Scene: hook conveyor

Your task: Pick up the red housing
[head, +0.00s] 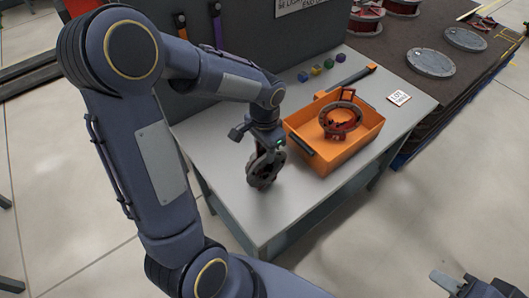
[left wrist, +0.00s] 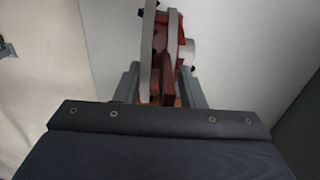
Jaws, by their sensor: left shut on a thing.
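My left gripper (head: 266,160) points down over the grey table, to the left of the orange bin. It is shut on a red housing, which shows in the left wrist view (left wrist: 168,55) as a red body with grey rims between the two grey fingers (left wrist: 160,88). In the head view the held housing (head: 264,174) looks dark and is partly hidden by the gripper; I cannot tell whether it touches the table. Another red housing with a dark ring (head: 340,121) sits in the orange bin (head: 345,155). My right gripper (head: 462,284) is partly visible at the lower right edge.
Several small coloured blocks (head: 316,71) and an orange-and-black tool (head: 347,82) lie behind the bin. A small white sign (head: 399,97) lies on the table's right. A dark conveyor (head: 400,45) with round grey discs (head: 431,62) and red parts runs behind. The table's front left is clear.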

